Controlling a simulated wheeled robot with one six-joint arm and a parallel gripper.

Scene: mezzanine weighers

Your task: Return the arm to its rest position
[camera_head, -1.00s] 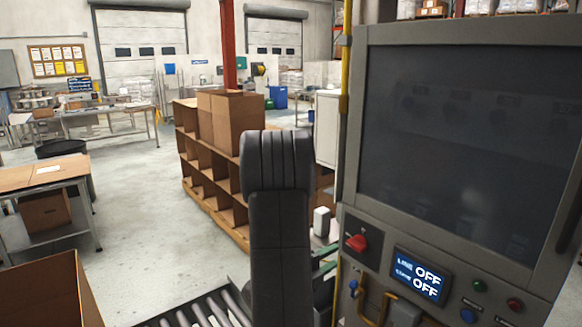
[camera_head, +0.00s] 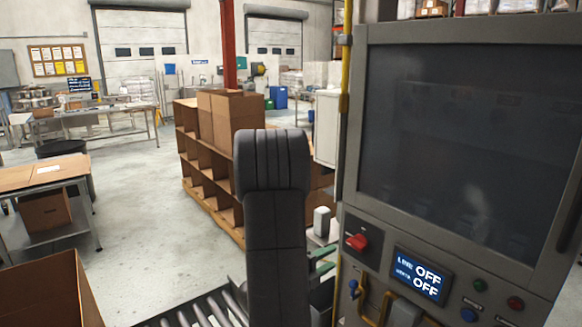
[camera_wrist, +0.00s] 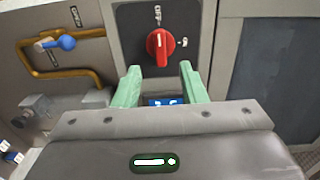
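My gripper shows in the wrist view (camera_wrist: 158,88) as two green fingers spread apart, with no object gripped between them. The fingers point toward a red rotary switch (camera_wrist: 160,46) on a dark plate, apart from its knob as far as I can tell. The knob's handle stands about upright. In the head view my dark arm rises in the middle and hides most of the gripper; a bit of green finger (camera_head: 322,268) shows to its right. The red switch (camera_head: 357,242) sits just above and right of it.
The machine cabinet (camera_head: 450,25) fills the right side, close to my arm. Its display (camera_head: 420,275) reads OFF on two lines. A blue-handled valve on an orange pipe (camera_wrist: 60,42) is left of the switch. A cardboard box (camera_head: 45,285) and rollers (camera_head: 205,310) lie at lower left.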

